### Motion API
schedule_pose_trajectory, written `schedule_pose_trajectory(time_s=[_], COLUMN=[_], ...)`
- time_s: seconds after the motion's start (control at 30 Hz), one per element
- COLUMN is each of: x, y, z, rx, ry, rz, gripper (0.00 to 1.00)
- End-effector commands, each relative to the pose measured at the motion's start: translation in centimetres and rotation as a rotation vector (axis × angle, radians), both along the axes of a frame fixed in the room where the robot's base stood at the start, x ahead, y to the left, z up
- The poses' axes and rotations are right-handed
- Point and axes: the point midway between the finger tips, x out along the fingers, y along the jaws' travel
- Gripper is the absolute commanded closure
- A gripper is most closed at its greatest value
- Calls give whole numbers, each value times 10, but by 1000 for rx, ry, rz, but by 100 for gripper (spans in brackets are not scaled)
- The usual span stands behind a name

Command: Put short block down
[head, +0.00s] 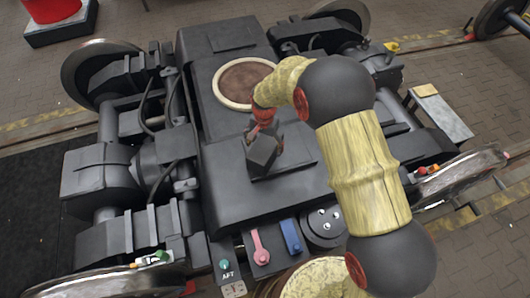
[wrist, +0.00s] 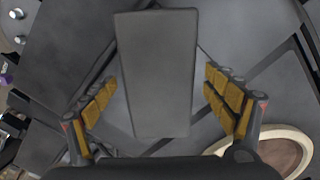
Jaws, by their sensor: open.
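A dark grey rectangular block (wrist: 155,70), which I take to be the short block, fills the middle of the wrist view. My gripper (wrist: 160,92) is open, with one yellow-padded finger on each side of the block. A gap shows between each finger and the block, so the pads do not touch it. In the head view my gripper (head: 264,148) is over the dark central deck of the bogie (head: 235,195). There it is small and dark, and I cannot separate it clearly from the block. The block's underside is hidden, so its contact with the deck cannot be told.
A round cream-rimmed brown disc (head: 243,82) lies on the deck behind my gripper; its rim also shows in the wrist view (wrist: 262,135). A pink lever (head: 260,247), a blue piece (head: 290,236) and a black round socket (head: 322,226) line the near edge. Wheels stand at the corners.

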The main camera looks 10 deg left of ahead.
Motion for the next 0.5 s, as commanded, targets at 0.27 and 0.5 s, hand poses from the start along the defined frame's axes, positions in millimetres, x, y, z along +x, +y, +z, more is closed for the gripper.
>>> schedule_pose_trajectory(time_s=[0.27,0.5], x=[3,4], y=[-3,-2], z=[-41,-45], rx=[-1,0], ry=[3,0], rz=[0,0], gripper=[14,14])
